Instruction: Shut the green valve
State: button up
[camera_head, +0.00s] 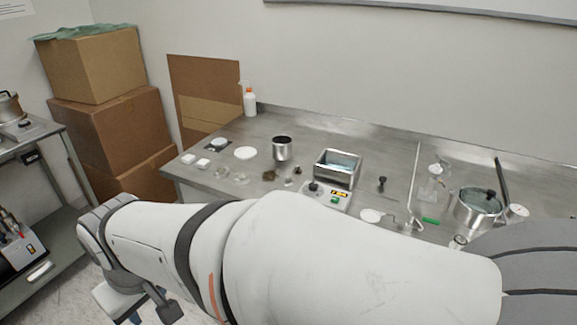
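A small green bar (431,221), which may be the green valve's handle, lies low on the right part of the steel bench, near a glass flask (432,190). It is too small to tell whether it is open or shut. My white arm crosses the lower part of the view and hides the bench front. A dark grey piece (168,312) below the arm's left end may be part of my gripper. Its fingers cannot be made out, and it is well to the left of the green bar.
Cardboard boxes (110,125) stand at left, beside a shelf (60,215) with equipment.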

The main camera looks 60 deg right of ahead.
aim_at(410, 218)
jog(key=z, duration=2.95)
jog(key=k, duration=0.5)
jog(key=u, duration=0.5)
jog(key=i, duration=0.6)
jog(key=z, duration=0.35)
